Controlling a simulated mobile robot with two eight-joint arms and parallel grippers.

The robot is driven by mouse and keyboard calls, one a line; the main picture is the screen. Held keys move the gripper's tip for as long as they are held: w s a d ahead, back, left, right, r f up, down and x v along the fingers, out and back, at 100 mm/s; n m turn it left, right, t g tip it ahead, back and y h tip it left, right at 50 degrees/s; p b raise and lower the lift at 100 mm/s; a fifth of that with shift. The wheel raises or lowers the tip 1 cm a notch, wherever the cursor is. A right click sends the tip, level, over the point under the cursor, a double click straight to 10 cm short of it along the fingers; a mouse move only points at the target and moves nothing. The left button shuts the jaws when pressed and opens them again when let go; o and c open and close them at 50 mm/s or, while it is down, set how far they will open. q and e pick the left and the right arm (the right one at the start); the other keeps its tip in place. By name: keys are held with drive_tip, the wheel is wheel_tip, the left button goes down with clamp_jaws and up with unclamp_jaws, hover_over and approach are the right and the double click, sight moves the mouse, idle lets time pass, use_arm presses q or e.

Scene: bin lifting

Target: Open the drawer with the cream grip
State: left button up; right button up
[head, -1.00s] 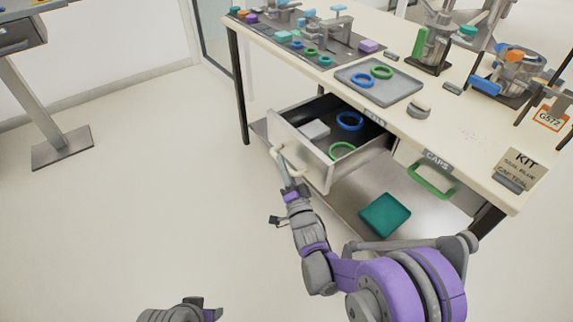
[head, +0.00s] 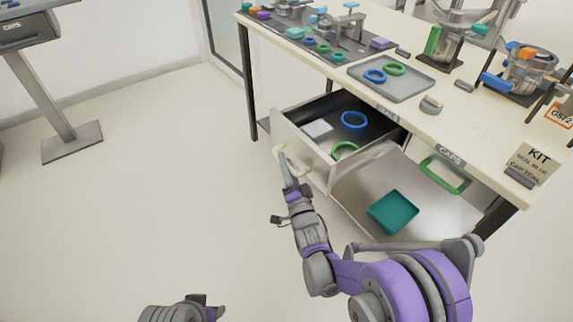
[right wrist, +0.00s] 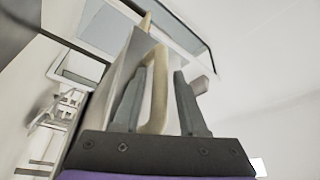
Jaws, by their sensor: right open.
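The drawer with the cream grip (head: 330,165) stands well out from under the bench in the head view. Its cream grip (head: 293,160) is on the front panel. My right gripper (head: 285,170) is at this grip. In the right wrist view, the open jaws (right wrist: 160,75) have one finger on each side of the cream grip (right wrist: 156,95), with gaps visible, so they are not clamped on it. The drawer holds a blue ring (head: 354,120), a green ring (head: 345,149) and a pale block (head: 317,128).
A green-handled drawer front (head: 446,174), labelled CAPS, sits to the right. A teal tray (head: 394,211) lies on the lower shelf. The benchtop (head: 470,122) carries a grey tray (head: 391,90) with rings and several fixtures. The floor left of the drawer is clear.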

drive_tip(key=shift+o, duration=0.4)
drive_tip(key=v, duration=1.1)
